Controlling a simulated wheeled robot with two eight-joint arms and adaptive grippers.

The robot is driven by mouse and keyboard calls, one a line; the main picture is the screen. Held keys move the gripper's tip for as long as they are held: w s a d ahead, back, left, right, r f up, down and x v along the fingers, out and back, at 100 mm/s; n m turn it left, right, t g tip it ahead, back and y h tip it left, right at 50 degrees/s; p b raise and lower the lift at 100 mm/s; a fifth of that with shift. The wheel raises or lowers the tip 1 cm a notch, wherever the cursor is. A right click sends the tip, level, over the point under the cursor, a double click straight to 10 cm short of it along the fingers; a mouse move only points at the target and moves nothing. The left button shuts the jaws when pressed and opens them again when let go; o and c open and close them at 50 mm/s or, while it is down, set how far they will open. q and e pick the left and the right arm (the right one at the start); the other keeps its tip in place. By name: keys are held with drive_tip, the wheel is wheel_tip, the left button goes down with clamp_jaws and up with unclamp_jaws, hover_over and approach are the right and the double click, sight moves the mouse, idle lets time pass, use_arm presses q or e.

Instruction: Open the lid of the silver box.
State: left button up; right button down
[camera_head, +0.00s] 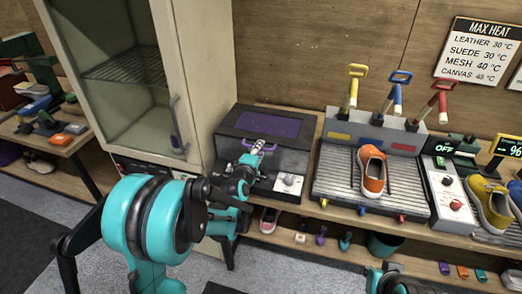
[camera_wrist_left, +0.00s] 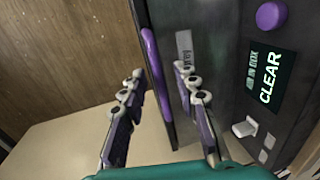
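The silver box (camera_head: 292,160), a dark grey metal box with a purple panel on its top, stands on the bench beside the tall cabinet. Its lid (camera_head: 268,125) looks closed. My left gripper (camera_head: 262,146) is at the box's front upper edge and hides part of it. In the left wrist view, my left gripper's fingers (camera_wrist_left: 160,112) are apart, with nothing visibly clamped. A purple strip (camera_wrist_left: 153,62) along the box edge shows ahead, between the finger directions; contact cannot be told. The box front carries a display reading CLEAR (camera_wrist_left: 270,77). My right gripper's fingers are not seen.
A wooden wall (camera_head: 290,40) rises behind. Part of my right arm shows at the bottom edge.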

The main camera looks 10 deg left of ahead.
use_arm(q)
drive_tip(key=shift+x, duration=0.95)
clamp_jaws()
